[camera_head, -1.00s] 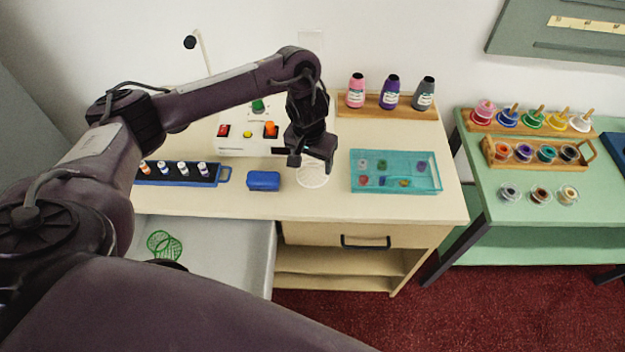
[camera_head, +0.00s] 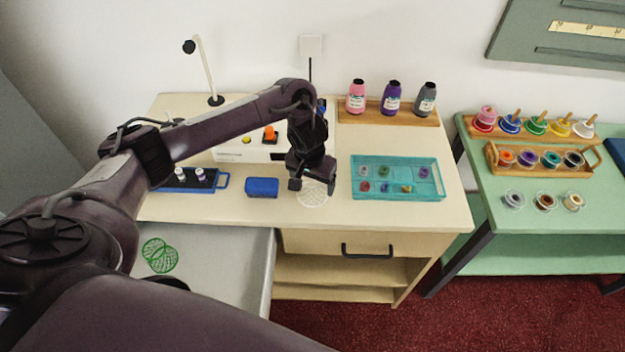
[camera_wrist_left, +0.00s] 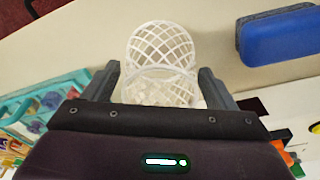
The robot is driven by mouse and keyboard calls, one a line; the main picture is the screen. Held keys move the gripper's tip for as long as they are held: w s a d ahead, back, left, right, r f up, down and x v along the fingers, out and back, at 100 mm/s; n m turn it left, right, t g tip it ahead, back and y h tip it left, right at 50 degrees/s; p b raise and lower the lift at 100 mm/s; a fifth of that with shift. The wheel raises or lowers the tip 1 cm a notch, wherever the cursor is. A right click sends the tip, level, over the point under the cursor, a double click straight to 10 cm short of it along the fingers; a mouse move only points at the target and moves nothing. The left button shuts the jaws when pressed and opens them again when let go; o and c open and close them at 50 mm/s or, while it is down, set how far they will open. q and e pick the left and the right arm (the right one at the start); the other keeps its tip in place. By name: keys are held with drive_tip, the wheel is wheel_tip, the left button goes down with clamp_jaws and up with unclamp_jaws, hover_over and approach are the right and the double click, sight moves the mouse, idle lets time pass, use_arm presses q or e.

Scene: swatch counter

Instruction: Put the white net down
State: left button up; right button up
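The white net (camera_head: 314,194) is a pale open mesh with two rounded lobes, low over the cream counter (camera_head: 235,210) between a blue case and a teal tray. My left gripper (camera_head: 312,187) is directly above it, pointing down. In the left wrist view the net (camera_wrist_left: 160,45) reaches out beyond the fingers, and its nearer lobe fills the space between the two fingers (camera_wrist_left: 160,78), which close on its sides. The gripper hides part of the net. I cannot tell whether the net touches the counter. My right gripper is not in view.
The blue case (camera_head: 262,187) is left of the net, the teal tray (camera_head: 437,193) of small pieces right. Behind are a white button box (camera_head: 230,155) and a wooden rack (camera_head: 350,113) of bottles. Green nets (camera_head: 160,256) lie on a grey surface at front left.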

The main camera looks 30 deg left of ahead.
use_arm(q)
drive_tip(key=shift+o, duration=0.6)
drive_tip(key=shift+r, duration=0.1)
drive_tip(key=shift+r, duration=0.35)
wheel_tip(320, 180, up, 11)
drive_tip(key=s+p, duration=0.1)
drive_tip(key=p, duration=0.4)
drive_tip(key=shift+s+r+p, duration=0.15)
drive_tip(key=shift+s+p, duration=0.1)
drive_tip(key=shift+p, duration=0.1)
